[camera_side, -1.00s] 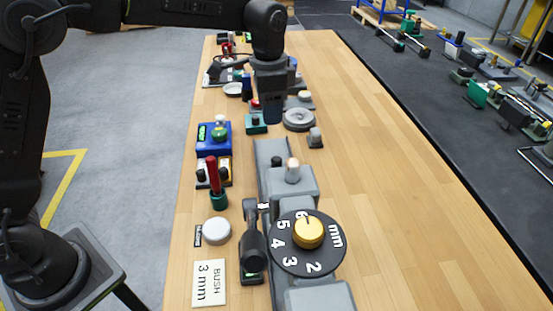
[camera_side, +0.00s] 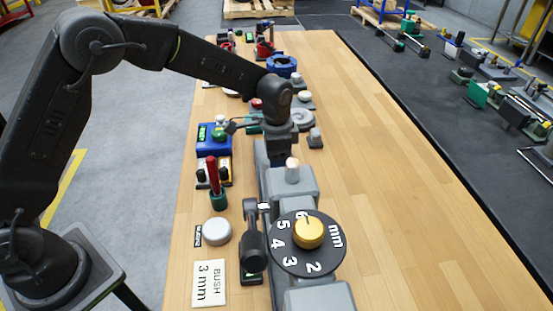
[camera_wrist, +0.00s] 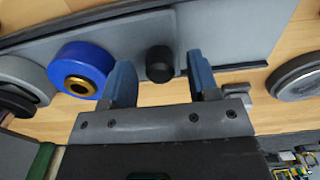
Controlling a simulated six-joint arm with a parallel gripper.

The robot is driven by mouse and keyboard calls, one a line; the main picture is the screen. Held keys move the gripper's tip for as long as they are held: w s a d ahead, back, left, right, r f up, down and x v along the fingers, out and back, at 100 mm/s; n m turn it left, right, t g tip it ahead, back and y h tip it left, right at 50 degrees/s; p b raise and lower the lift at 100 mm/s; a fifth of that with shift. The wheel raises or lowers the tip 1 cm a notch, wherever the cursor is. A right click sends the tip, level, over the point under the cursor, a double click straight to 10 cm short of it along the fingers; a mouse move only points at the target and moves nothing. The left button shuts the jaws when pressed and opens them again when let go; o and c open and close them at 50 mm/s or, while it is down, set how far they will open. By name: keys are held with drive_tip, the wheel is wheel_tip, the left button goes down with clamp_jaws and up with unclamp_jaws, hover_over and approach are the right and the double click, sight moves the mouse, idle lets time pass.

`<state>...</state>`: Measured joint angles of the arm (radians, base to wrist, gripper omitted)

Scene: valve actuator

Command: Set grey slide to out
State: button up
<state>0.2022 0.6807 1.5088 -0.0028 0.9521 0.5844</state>
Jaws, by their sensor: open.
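In the wrist view my gripper (camera_wrist: 161,83) is open and empty, with one blue finger on each side of a black knob (camera_wrist: 160,63). The knob stands on a flat grey plate (camera_wrist: 230,35), which looks like the grey slide. A gap shows between the knob and each finger. The height of the fingertips over the plate is hard to tell.
In the wrist view, a blue wheel (camera_wrist: 84,70) with a brass centre sits close to the left finger, and a grey disc (camera_wrist: 298,77) lies right. In the side view, a cream knob (camera_side: 292,169) and black dial (camera_side: 277,258) stand nearer. The bench's right side is clear.

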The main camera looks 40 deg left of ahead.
drive_tip(key=shift+f, duration=0.45)
clamp_jaws()
idle(0.3)
